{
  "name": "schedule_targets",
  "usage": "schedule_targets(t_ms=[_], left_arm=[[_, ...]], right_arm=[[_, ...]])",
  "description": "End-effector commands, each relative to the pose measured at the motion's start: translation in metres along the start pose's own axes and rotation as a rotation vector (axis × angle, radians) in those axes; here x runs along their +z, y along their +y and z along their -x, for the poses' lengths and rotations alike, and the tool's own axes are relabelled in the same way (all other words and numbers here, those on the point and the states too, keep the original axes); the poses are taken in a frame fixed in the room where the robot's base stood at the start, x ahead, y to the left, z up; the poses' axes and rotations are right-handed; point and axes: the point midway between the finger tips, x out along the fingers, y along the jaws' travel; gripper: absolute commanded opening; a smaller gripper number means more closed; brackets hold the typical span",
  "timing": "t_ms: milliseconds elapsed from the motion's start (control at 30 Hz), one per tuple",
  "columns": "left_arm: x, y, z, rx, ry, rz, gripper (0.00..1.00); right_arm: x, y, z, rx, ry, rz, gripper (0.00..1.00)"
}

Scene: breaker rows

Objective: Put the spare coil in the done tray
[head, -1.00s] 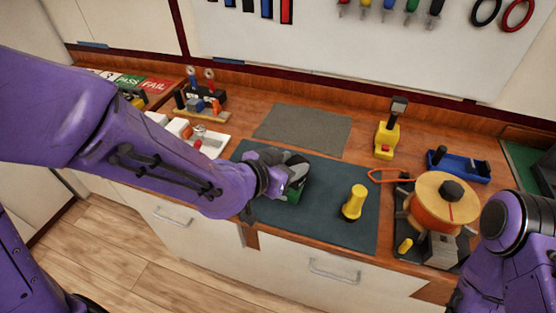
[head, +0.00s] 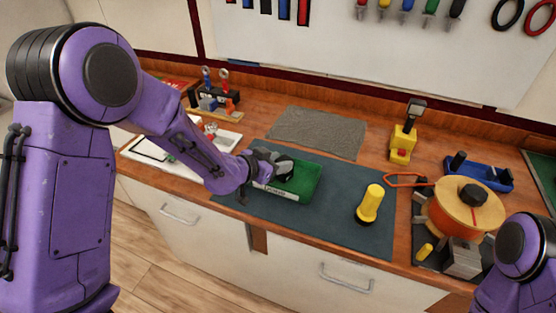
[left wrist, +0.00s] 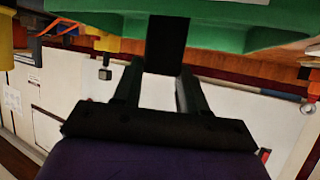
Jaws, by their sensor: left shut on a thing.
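My left gripper (head: 268,165) is at the left rear part of a green tray (head: 305,182) with a white front label. An orange coil on a wooden spool (head: 478,204) sits on a stand at the right. I cannot tell whether it is the spare coil, or whether the green tray is the done tray. My right gripper is outside the view.
A yellow-handled tool (head: 370,203) stands on the mat (head: 335,222). Behind are a grey pad (head: 318,132) and a yellow device (head: 403,145). A blue holder (head: 485,174) is at right. A white tray (head: 225,140) with small parts lies left. Another green surface (head: 543,178) shows far right.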

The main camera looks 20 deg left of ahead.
Motion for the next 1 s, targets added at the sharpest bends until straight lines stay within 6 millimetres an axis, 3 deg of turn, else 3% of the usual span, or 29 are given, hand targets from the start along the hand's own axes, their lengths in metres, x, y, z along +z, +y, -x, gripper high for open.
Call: schedule_targets(t_ms=[300, 333, 400, 767, 867, 1000], left_arm=[[0.003, 0.000, -0.002, 0.000, 0.002, 0.000, 0.04], [0.004, 0.000, -0.002, 0.000, 0.001, -0.001, 0.45], [0.003, 0.000, -0.002, 0.000, 0.001, 0.000, 0.68], [-0.003, 0.000, 0.003, -0.001, 0.002, 0.000, 0.68], [-0.001, -0.001, 0.020, -0.002, 0.003, 0.000, 0.68], [-0.002, 0.000, 0.058, -0.003, 0.005, 0.002, 0.68]], right_arm=[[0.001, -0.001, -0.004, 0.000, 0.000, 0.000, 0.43], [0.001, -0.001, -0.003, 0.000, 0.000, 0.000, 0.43], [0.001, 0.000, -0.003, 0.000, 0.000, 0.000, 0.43], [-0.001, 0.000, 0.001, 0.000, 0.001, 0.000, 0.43], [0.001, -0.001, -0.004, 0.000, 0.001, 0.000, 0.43], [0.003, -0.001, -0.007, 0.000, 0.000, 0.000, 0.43]])
